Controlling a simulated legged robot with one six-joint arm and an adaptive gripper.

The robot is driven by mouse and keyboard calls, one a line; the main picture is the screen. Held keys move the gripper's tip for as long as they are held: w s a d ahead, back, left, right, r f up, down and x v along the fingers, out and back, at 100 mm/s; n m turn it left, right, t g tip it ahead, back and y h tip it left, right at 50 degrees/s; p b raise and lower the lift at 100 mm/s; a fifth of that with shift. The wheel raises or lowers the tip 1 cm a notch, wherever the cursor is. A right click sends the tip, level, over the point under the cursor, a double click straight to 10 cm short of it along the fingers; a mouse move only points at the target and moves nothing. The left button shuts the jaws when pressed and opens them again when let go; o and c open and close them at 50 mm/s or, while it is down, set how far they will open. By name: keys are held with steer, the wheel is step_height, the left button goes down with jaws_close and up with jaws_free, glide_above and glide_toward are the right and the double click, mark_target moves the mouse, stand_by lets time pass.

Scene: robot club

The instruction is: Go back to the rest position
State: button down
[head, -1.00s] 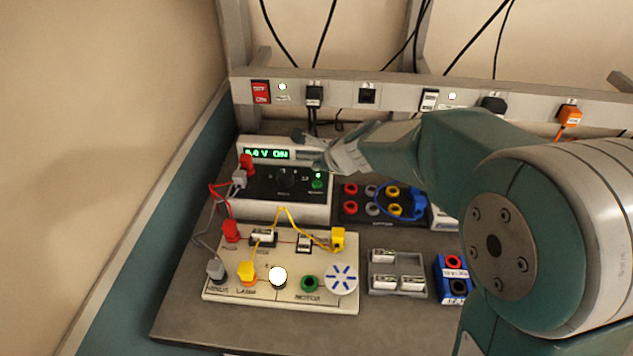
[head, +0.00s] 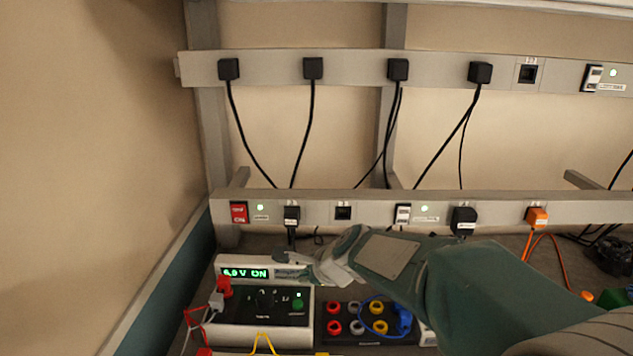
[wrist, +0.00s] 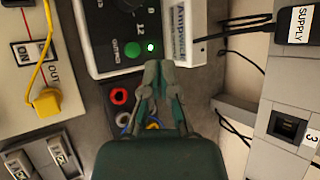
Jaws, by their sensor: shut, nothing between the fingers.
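My gripper (head: 284,266) is shut and empty. In the head view it is over the back right part of the power supply (head: 245,334), whose green display reads about 6.0 V ON. In the wrist view my gripper (wrist: 158,68) points at the power supply's edge (wrist: 187,30), close to the green button (wrist: 132,49) and a lit green light. I cannot tell whether the fingertips touch the case. My arm reaches in from the lower right.
A socket rail (head: 370,209) with a red switch (head: 239,212) and black plugs runs behind the power supply. A second rail (head: 360,66) is above, with hanging black cables. A black panel (head: 347,311) with coloured sockets and a blue lead (head: 403,319) lies to the right. A yellow lead (wrist: 44,60) crosses the circuit board.

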steer(key=s+d+r+n+h, duration=0.1)
steer(key=s+d+n+h, duration=0.2)
steer(key=s+d+n, duration=0.5)
steer(key=s+d+r+n+g+h, duration=0.1)
steer(key=s+d+n+h, duration=0.2)
steer(key=s+d+n, duration=0.5)
steer(key=s+d, duration=0.2)
steer(key=s, duration=0.8)
steer(key=shift+s+d+n, duration=0.2)
steer(key=shift+d+n, duration=0.1)
steer(key=shift+n, duration=0.1)
